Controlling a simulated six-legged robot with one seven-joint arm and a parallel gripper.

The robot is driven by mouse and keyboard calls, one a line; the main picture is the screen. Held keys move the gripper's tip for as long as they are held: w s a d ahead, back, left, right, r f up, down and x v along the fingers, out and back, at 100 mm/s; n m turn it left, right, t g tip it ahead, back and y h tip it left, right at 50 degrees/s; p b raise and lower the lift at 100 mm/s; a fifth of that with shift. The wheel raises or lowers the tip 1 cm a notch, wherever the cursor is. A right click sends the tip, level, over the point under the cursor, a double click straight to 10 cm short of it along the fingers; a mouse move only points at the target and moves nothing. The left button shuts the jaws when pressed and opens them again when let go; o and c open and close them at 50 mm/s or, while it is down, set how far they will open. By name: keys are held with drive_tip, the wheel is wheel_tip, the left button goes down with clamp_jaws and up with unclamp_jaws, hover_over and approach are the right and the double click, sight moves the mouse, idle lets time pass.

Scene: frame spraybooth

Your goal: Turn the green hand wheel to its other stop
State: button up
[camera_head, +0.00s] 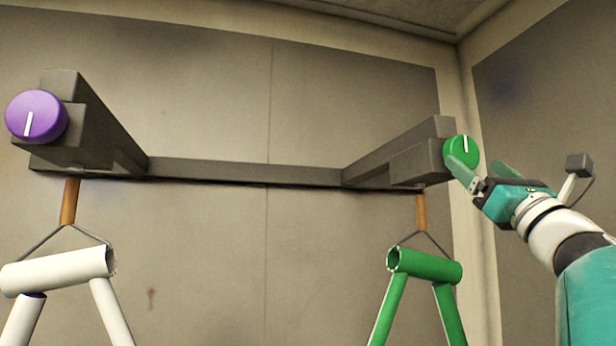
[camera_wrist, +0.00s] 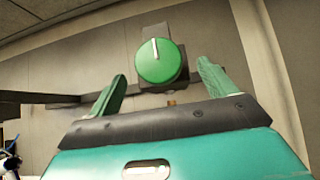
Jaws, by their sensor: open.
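The green hand wheel (camera_head: 461,152) is a round knob with a white pointer line, on the end of the grey bracket at the right. Its line points nearly straight up. In the wrist view the green wheel (camera_wrist: 160,62) sits ahead of my gripper, between the lines of the two fingers, its mark near the top and tipped slightly left. My gripper (camera_head: 486,172) is open and close to the wheel, coming from the right. In the wrist view the fingers of my gripper (camera_wrist: 162,85) are spread wide with nothing between them. Whether a finger touches the wheel is unclear.
A purple wheel (camera_head: 37,116) is on the left bracket end. A grey rail (camera_head: 245,173) joins the brackets. A green frame (camera_head: 428,266) and a white frame (camera_head: 62,270) hang below on hooks. A booth wall (camera_head: 545,95) stands behind my arm at the right.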

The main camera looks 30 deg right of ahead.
sight(467, 158)
drive_tip(key=shift+x, duration=1.95)
drive_tip(key=shift+a, duration=0.1)
drive_tip(key=c, duration=1)
drive_tip(key=shift+o, duration=0.2)
